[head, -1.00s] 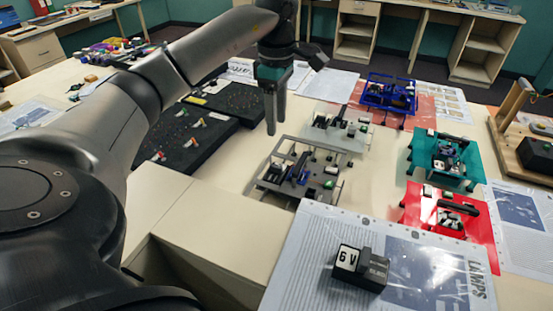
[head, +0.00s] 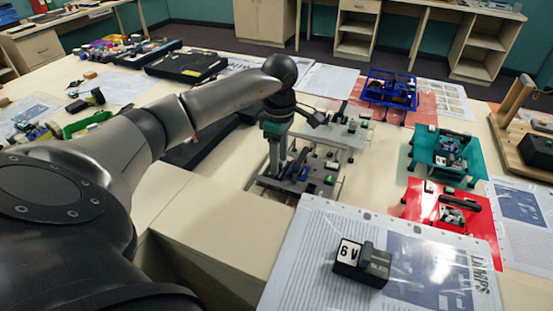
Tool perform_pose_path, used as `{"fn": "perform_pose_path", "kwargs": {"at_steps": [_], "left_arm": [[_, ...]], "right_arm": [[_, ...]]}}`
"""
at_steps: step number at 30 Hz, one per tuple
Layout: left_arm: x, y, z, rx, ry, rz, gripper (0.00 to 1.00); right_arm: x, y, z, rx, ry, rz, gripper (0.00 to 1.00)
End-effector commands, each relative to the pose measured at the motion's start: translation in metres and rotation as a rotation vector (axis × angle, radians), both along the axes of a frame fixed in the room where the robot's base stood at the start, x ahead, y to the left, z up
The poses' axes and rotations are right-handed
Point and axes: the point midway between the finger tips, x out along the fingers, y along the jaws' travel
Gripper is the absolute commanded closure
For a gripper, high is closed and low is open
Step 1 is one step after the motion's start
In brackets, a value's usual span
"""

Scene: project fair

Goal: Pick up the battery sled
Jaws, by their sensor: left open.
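My left gripper (head: 275,166) is open and points down over the left part of the near grey stand (head: 312,188). Its fingers hide part of that stand, and I cannot tell whether they touch anything. The stand carries a blue piece (head: 299,172), dark parts and a small green-topped part (head: 329,180). No part is clearly marked as the battery sled. A dark block marked 6 V (head: 362,264) lies on a printed lamps sheet (head: 313,268), apart from the gripper. My right gripper is not in view.
Behind stands a clear stand (head: 352,152); to the right are a blue stand (head: 390,75), a teal stand (head: 475,165) and a red stand (head: 482,220). A wooden fixture (head: 507,135) stands at the far right. A cream block edge (head: 215,235) lies in front of the gripper.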

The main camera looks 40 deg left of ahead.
Motion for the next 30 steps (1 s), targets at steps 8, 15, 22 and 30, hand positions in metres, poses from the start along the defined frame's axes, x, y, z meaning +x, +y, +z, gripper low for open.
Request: {"fn": "perform_pose_path", "kwargs": {"at_steps": [8, 15, 22, 30], "left_arm": [[0.0002, 0.0001, 0.0005, 0.0, -0.001, 0.0, 0.62], [0.0002, 0.0001, 0.0006, 0.0, -0.001, 0.0, 0.89], [0.0002, 0.0002, 0.0007, 0.0, -0.001, 0.0, 1.0], [0.0002, 0.0003, 0.001, 0.0, -0.001, 0.0, 1.0]], "right_arm": [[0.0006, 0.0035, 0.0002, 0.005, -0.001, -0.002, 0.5], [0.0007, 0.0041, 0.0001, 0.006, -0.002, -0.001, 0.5], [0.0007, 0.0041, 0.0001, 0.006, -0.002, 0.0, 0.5], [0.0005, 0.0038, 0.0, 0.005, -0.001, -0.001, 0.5]]}}
